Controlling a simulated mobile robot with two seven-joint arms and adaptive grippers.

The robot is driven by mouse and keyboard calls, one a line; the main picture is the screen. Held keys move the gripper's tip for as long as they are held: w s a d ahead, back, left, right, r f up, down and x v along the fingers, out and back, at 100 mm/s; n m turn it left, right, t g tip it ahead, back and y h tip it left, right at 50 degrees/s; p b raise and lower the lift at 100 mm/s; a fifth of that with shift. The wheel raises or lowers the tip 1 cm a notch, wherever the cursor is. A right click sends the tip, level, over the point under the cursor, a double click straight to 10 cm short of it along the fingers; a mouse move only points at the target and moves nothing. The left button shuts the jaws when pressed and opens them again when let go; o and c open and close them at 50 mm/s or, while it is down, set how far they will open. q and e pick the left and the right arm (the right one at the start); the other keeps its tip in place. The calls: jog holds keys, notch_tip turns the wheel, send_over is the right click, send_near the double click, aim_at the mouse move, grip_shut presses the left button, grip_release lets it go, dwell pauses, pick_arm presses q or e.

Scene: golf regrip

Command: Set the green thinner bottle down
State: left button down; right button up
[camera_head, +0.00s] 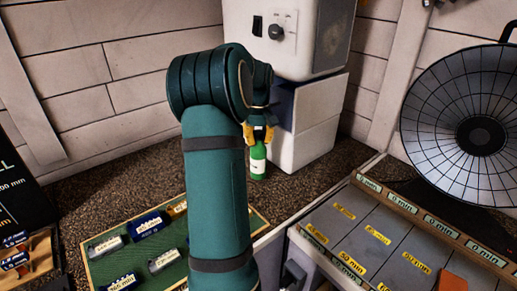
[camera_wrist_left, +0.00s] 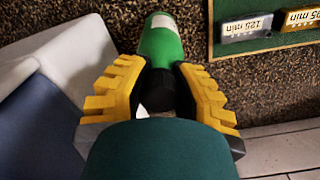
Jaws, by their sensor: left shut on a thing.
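The green thinner bottle (camera_head: 258,160) has a white label and stands upright in the head view, at or just above the dark speckled bench top, beside a white box. My left gripper (camera_head: 259,134) is shut around the bottle's top from above. In the left wrist view, the green bottle (camera_wrist_left: 161,45) extends from between the yellow fingers of the gripper (camera_wrist_left: 157,88), its dark upper part between them. Whether its base touches the bench cannot be told. My right gripper is not in view.
White boxes (camera_head: 304,140) stand right behind the bottle, under a white device with a knob (camera_head: 276,32). A green tray (camera_head: 105,270) with labelled blocks lies in front. A grey compartment rack (camera_head: 370,240) is at the right. Speckled bench (camera_head: 120,195) is clear left of my arm.

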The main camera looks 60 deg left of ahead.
pick_arm(q)
jog(key=shift+f, duration=1.3)
jog(key=shift+f, duration=0.15)
jog(key=c, duration=0.9)
grip_release()
jog(key=shift+o, duration=0.2)
notch_tip(320, 180, up, 12)
jog(key=shift+r+p, duration=0.15)
jog(key=shift+p, duration=0.95)
